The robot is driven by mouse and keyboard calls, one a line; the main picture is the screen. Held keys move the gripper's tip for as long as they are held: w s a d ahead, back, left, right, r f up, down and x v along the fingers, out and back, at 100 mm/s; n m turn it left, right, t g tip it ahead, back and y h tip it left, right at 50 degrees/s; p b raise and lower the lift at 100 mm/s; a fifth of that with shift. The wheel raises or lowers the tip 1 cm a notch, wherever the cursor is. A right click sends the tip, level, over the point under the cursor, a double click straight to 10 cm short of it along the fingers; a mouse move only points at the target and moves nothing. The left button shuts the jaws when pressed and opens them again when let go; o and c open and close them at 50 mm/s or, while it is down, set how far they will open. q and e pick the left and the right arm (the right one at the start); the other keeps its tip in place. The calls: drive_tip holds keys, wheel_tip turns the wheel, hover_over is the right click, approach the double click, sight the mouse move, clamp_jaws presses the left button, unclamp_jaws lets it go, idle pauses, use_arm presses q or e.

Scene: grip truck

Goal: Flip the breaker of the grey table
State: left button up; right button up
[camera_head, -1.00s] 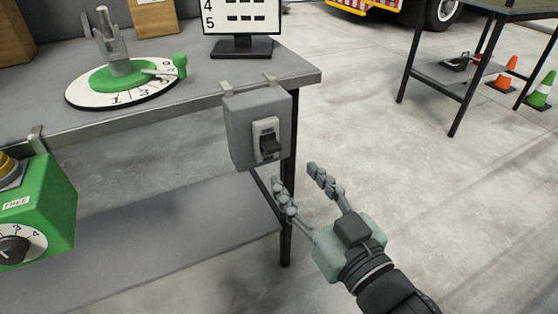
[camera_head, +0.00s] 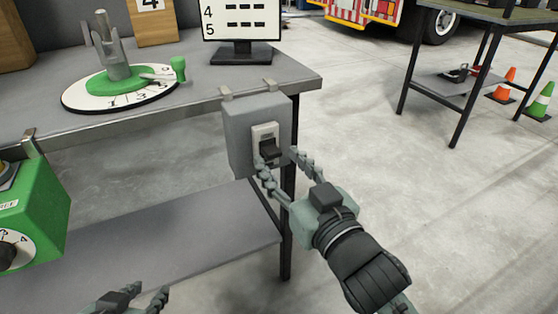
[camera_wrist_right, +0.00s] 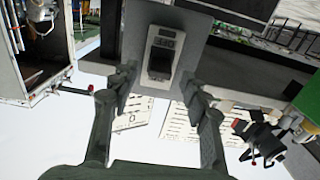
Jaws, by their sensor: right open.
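The breaker is a grey box (camera_head: 240,138) hung from the front edge of the grey table (camera_head: 205,78) near its right corner. Its face has a light plate with a dark lever (camera_head: 269,149), which also shows in the right wrist view (camera_wrist_right: 160,64). My right gripper (camera_head: 278,160) is open and empty just in front of the breaker, its fingers spread at either side of the lever. In the right wrist view the fingertips (camera_wrist_right: 158,88) flank the switch plate; whether they touch it I cannot tell. My left gripper (camera_head: 138,296) is at the bottom edge, fingers apart, partly cut off.
A green box with a dial (camera_head: 38,210) hangs at the table's left. A round numbered dial with a green hub (camera_head: 118,88) and a monitor (camera_head: 242,28) stand on top. A lower shelf (camera_head: 170,240) lies underneath. Open floor is at the right, with another table and cones (camera_head: 541,98) beyond.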

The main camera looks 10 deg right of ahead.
drive_tip(key=shift+w+a, duration=0.2)
drive_tip(key=shift+w, duration=0.35)
use_arm(q)
drive_tip(key=shift+s+a+f, duration=0.1)
drive_tip(key=shift+s+f, duration=0.05)
